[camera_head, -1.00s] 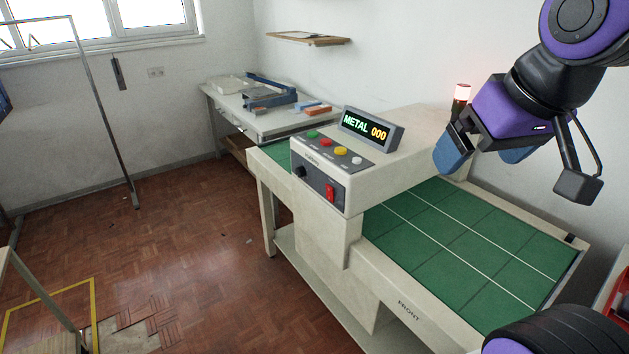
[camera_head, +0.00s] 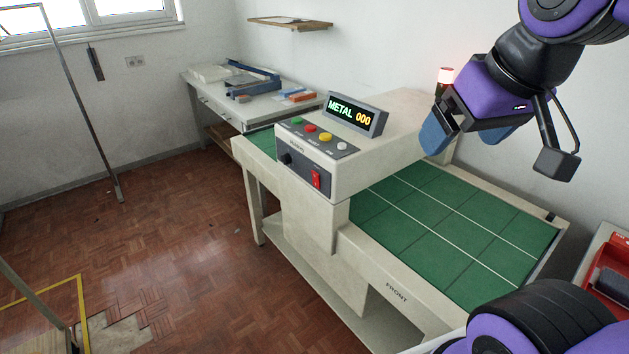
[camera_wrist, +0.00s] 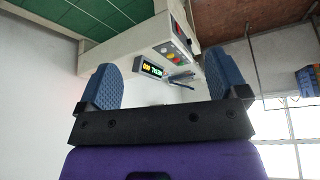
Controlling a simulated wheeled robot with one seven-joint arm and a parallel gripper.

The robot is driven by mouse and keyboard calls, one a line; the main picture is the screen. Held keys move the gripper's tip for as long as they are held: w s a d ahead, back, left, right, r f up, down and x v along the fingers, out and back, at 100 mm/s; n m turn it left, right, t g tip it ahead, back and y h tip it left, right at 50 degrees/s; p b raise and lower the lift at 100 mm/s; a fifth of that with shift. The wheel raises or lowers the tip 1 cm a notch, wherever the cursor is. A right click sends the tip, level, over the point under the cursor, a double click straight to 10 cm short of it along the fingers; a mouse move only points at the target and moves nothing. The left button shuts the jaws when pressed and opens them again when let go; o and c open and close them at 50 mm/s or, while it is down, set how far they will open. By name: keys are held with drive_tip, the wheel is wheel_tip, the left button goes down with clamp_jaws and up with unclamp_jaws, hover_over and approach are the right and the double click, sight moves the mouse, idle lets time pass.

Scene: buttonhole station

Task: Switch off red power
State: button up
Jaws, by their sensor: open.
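The red power switch (camera_head: 316,179) is a small red rocker on the dark front panel of the cream machine (camera_head: 345,175), right of a black knob (camera_head: 285,159). Whether it is pressed on or off is too small to tell. The display (camera_head: 355,113) above reads METAL 000 and is lit. My gripper (camera_head: 450,135) is open and empty, above the green belt and to the right of the panel, apart from the machine's switch. In the wrist view the two blue fingers (camera_wrist: 165,90) are wide apart, with the machine upside down beyond them.
A row of green, red, yellow and white buttons (camera_head: 317,136) lies on the machine's top. A lit lamp (camera_head: 446,76) stands behind my gripper. The green belt (camera_head: 455,225) is empty. A side table (camera_head: 260,112) holds a blue device.

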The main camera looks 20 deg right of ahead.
drive_tip(key=shift+w+r, duration=0.15)
drive_tip(key=shift+w, duration=0.25)
drive_tip(key=c, duration=0.7)
drive_tip(key=shift+g, duration=0.3)
drive_tip(key=w, duration=0.4)
drive_tip(key=shift+w+r, duration=0.15)
drive_tip(key=shift+r, duration=0.15)
clamp_jaws()
drive_tip(key=w+a+f+n+g+h, duration=0.1)
drive_tip(key=w+a+f, duration=0.1)
drive_tip(key=w, duration=0.7)
drive_tip(key=w+a+f+g, duration=0.1)
drive_tip(key=w+f, duration=0.2)
drive_tip(key=w, duration=0.6)
drive_tip(key=w+a+f+n+h, duration=0.1)
drive_tip(key=w+a+f, duration=0.4)
drive_tip(key=w+f, duration=0.4)
drive_tip(key=w+a+f+n+h, duration=0.2)
drive_tip(key=w+a+f, duration=0.4)
drive_tip(key=w+f, duration=0.3)
wheel_tip(320, 180, down, 4)
drive_tip(key=shift+w+a+r+g+h, duration=0.25)
drive_tip(key=shift+w+a+g+h, duration=0.05)
drive_tip(key=shift+w+g, duration=0.1)
